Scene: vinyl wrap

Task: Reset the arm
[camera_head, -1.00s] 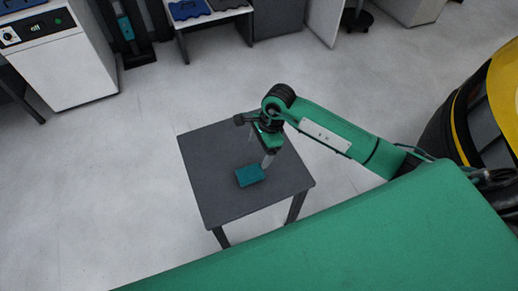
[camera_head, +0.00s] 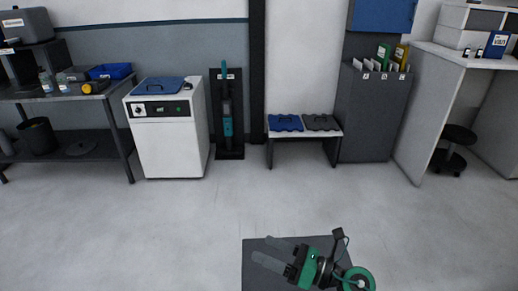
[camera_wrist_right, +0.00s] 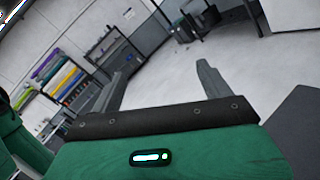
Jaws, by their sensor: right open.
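My right gripper (camera_head: 261,248) is at the bottom of the head view, above the small grey table, with its fingers pointing left. In the right wrist view its two fingers (camera_wrist_right: 160,72) stand wide apart with nothing between them. The grey table (camera_head: 250,281) shows only its far part, cut off by the bottom edge. The teal block seen on the table earlier is not in view now. My left gripper is not in view.
A white cabinet (camera_head: 166,146), a low bench with blue and dark cases (camera_head: 286,123), a dark file cabinet (camera_head: 372,118) and a workbench (camera_head: 60,150) line the wall. A stool (camera_head: 458,142) stands at right. The floor (camera_head: 150,230) between is clear.

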